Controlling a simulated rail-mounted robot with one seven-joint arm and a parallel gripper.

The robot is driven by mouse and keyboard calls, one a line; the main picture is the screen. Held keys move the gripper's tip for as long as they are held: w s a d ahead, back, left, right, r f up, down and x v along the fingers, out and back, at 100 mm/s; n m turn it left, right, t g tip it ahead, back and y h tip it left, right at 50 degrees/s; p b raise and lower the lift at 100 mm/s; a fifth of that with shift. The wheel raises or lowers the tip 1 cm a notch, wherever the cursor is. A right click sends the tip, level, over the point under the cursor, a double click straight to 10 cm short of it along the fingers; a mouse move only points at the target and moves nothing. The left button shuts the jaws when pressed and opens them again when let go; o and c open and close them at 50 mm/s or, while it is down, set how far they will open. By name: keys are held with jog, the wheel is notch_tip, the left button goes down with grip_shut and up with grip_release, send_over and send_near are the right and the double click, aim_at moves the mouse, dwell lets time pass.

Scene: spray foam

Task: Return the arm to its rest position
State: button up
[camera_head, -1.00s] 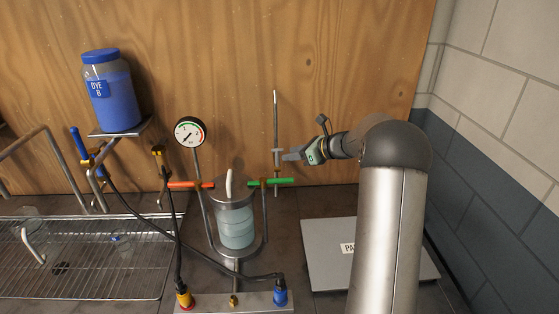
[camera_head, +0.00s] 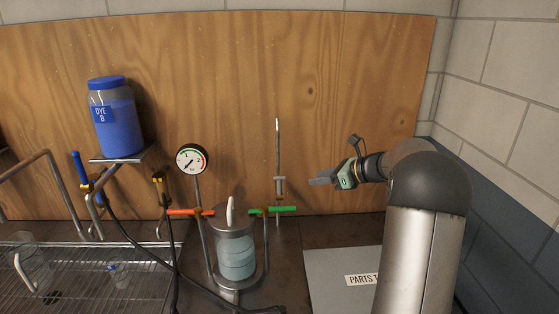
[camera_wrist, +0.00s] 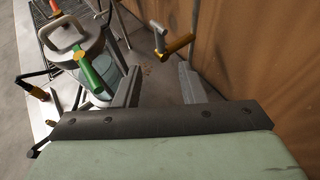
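My gripper (camera_head: 320,182) is on my raised arm at the right of the head view, pointing left, beside the upright metal rod (camera_head: 278,150) and apart from it. In the wrist view my gripper's two fingers (camera_wrist: 158,76) stand apart with nothing between them. The glass vessel with pale blue liquid (camera_head: 237,258) stands left of and below the gripper. Its green handle (camera_head: 283,208) and red handle (camera_head: 190,212) point out to either side. The vessel also shows at the upper left of the wrist view (camera_wrist: 104,84).
A pressure gauge (camera_head: 192,159) stands above the vessel. The blue dye bottle (camera_head: 115,125) sits on a small shelf (camera_head: 122,156) at left. A wire rack (camera_head: 90,280) is below. A grey parts tray (camera_head: 325,265) lies under my arm. The wooden panel (camera_head: 360,100) is behind.

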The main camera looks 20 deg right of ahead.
jog(key=s+a+n+g+h, duration=0.1)
jog(key=s+a+n+g, duration=0.1)
jog(key=s+a+n, duration=0.35)
jog(key=s+a+n+g, duration=0.2)
jog(key=s+a, duration=0.1)
jog(key=a, duration=0.5)
jog(key=s+a+f+n+g+h, duration=0.2)
jog(key=s+a+n, duration=0.25)
jog(key=s, duration=0.35)
jog(key=s+a+f+n+g+h, duration=0.2)
jog(key=s+a+n, duration=0.2)
jog(key=s+n, duration=0.3)
jog(key=s+f+n+h, duration=0.35)
jog(key=s+n, duration=0.45)
jog(key=s, duration=0.5)
notch_tip(320, 180, down, 15)
jog(key=a+n+g+b, duration=0.1)
jog(key=b, duration=1.1)
jog(key=shift+a+g+b, duration=0.15)
jog(key=shift+g+b, duration=0.15)
jog(key=shift+b, duration=0.1)
jog(key=shift+s, duration=0.1)
